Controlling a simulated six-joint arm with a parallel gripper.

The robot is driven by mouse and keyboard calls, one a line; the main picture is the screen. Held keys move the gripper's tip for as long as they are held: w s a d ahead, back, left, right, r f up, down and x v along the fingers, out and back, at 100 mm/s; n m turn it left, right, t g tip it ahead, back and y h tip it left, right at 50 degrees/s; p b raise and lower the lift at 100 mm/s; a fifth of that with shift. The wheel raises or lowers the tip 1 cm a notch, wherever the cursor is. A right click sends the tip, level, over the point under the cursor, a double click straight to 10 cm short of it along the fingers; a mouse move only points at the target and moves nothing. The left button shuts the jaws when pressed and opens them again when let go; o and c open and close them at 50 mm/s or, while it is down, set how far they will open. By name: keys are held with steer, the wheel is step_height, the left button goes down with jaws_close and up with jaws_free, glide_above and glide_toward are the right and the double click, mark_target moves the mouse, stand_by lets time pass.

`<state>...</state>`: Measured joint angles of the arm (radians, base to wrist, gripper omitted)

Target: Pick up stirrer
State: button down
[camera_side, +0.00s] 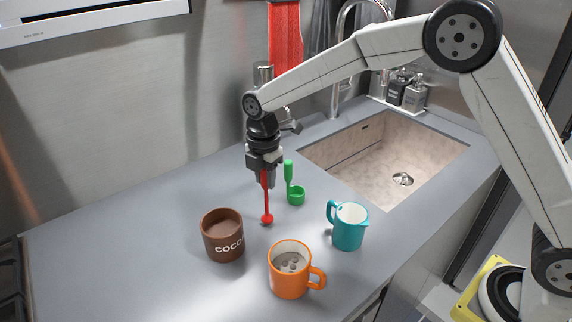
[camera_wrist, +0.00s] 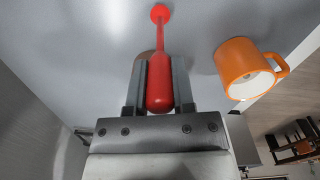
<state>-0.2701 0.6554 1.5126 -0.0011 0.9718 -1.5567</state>
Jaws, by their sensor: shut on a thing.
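The red stirrer (camera_side: 267,203) hangs below my gripper (camera_side: 263,178), with its round end low over the counter in the side view. I cannot tell if that end touches the counter. In the wrist view the stirrer (camera_wrist: 160,80) lies between the two fingers, its thick handle in the grip and its round end pointing away. My gripper (camera_wrist: 159,85) is shut on the handle there.
A brown cocoa cup (camera_side: 222,238) stands left of the stirrer, an orange mug (camera_side: 288,272) in front, a teal jug (camera_side: 349,228) to the right. A green scoop (camera_side: 296,194) is close by on the right. The sink (camera_side: 385,150) lies behind right. Counter at left is clear.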

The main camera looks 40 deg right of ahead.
step_height(320, 180, up, 2)
steer(key=shift+r, duration=0.15)
steer(key=s+d+r, duration=0.3)
steer(key=s+r, duration=0.6)
steer(key=s, duration=0.4)
steer(key=shift+s+r, duration=0.35)
stand_by(0.3)
steer(key=s+a, duration=0.2)
steer(key=a, duration=0.7)
steer(key=shift+s+r, duration=0.15)
steer(key=shift+r, duration=0.25)
steer(key=shift+f, duration=0.15)
